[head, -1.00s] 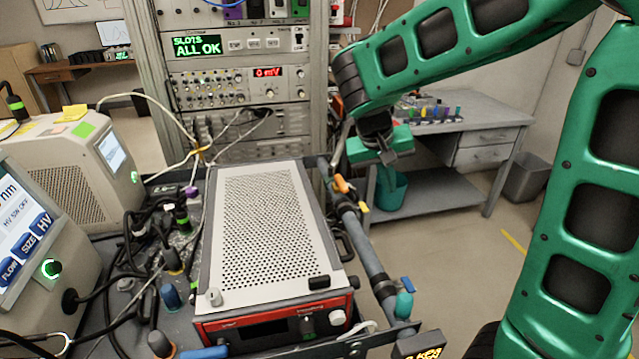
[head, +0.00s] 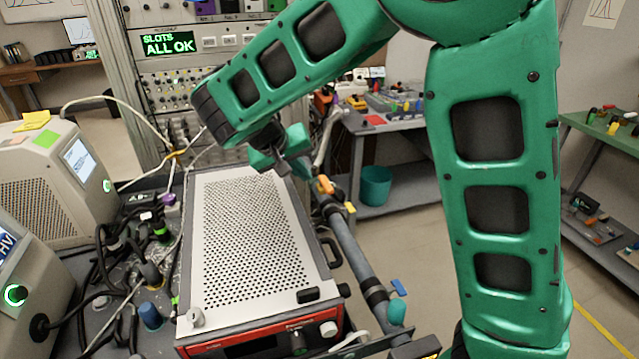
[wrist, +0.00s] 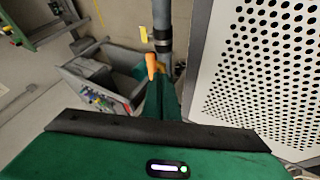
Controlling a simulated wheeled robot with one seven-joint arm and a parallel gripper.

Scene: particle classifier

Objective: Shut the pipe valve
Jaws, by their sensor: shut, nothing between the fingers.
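A grey pipe (head: 355,250) runs along the right side of the perforated instrument box. An orange valve handle (head: 325,187) sits on its far part, with a small yellow tag beside it. In the wrist view the orange handle (wrist: 152,66) shows right by my fingertips, with the pipe (wrist: 162,25) beyond; I cannot tell whether they touch. A blue handle (head: 398,287) and a teal knob (head: 396,312) are at the pipe's near end. My gripper (head: 282,165) is shut and empty, over the far right corner of the box, left of the orange handle.
The perforated box (head: 250,235) stands close beside the pipe. Cables (head: 120,270) and instruments crowd the left. A rack (head: 165,90) rises behind. A workbench (head: 400,120) with a teal bin (head: 375,185) is at the back. Open floor lies right of the pipe.

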